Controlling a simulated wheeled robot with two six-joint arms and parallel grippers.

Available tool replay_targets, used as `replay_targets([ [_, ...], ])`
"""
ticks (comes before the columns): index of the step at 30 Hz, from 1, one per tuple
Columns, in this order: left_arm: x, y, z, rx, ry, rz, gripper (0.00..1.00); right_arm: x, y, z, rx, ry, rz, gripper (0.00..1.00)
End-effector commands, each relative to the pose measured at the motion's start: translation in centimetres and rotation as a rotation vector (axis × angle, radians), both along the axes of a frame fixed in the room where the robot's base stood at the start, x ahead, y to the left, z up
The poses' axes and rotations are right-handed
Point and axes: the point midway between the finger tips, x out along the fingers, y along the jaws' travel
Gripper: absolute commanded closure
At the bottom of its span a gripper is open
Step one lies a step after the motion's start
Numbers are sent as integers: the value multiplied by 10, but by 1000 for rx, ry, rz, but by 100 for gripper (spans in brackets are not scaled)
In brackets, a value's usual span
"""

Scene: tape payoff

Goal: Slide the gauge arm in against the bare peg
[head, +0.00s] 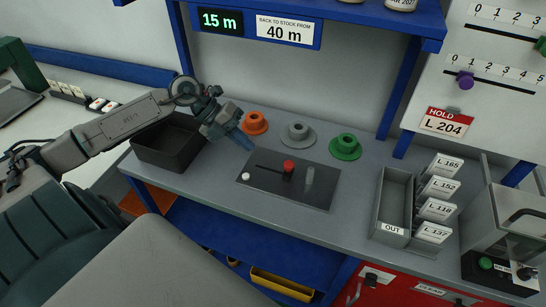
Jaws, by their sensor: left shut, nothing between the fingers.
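A dark plate (275,196) lies on the grey bench. It carries a slot and a red-topped knob (288,166), which I take to be the gauge arm's slider. The knob stands near the right end of the slot. A grey upright peg (309,178) stands bare just right of the knob, with a small gap visible between them. A white button (245,177) is at the plate's left. My left gripper (248,144) is shut and empty, above the bench behind and left of the knob, apart from it. My right gripper is out of view.
Orange (254,124), grey (298,134) and green (345,148) reels stand behind the plate. A black bin (165,158) is at left under my arm. A grey OUT tray (393,205) with labelled cards is at right. The bench right of the plate is clear.

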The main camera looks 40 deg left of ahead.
Motion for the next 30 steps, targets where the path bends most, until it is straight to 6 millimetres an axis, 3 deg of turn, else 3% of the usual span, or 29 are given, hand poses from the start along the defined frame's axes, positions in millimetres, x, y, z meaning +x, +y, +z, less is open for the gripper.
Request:
replay_targets([
  [16, 15, -37, -38, -6, 1, 1, 100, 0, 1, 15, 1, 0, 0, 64],
  [30, 29, -69, -41, 0, -1, -1, 100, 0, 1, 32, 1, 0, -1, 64],
])
